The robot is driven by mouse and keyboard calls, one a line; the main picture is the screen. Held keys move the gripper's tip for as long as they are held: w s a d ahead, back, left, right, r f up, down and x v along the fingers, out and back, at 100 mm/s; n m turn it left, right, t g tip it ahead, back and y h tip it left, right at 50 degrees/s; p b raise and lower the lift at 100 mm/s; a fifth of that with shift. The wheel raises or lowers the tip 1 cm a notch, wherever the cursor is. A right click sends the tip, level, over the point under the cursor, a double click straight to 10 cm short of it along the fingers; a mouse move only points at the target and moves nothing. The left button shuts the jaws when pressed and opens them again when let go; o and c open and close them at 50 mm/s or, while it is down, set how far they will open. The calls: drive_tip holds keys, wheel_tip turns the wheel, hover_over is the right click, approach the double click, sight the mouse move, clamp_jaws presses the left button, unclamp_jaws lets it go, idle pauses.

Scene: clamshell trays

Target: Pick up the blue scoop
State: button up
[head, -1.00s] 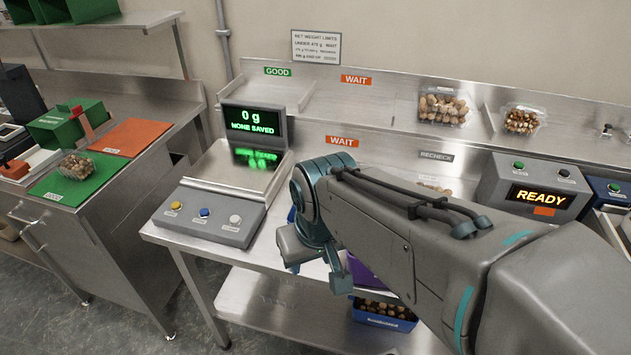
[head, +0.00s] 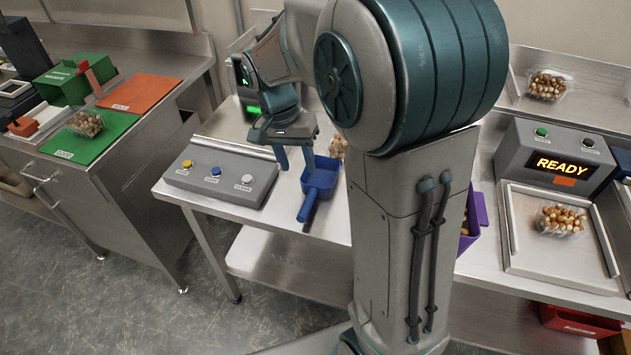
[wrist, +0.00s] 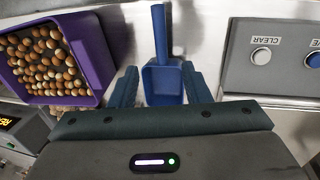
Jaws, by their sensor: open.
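The blue scoop (head: 320,178) lies on the steel table to the right of the scale, its handle pointing toward the table's front edge. In the wrist view the blue scoop (wrist: 162,82) has its bowl between my two fingers and its handle pointing away. My gripper (head: 296,160) is above the table, pointing down, next to the scoop's bowl. In the wrist view my gripper (wrist: 158,85) is open, with a finger on each side of the bowl. I cannot tell whether either finger touches it.
The scale's button panel (head: 220,178) is just left of the scoop. A purple bin (wrist: 100,55) of nuts stands on the other side. A clamshell of nuts (head: 560,221) sits on the station reading READY. My arm hides the middle of the table.

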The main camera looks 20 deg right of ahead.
sight(308, 199)
drive_tip(key=f, duration=0.4)
drive_tip(key=s+d+f, duration=0.1)
drive_tip(key=f, duration=0.3)
drive_tip(key=d+f, duration=0.1)
drive_tip(key=f, duration=0.4)
drive_tip(key=shift+s+p, duration=0.15)
drive_tip(key=shift+p, duration=0.2)
clamp_jaws()
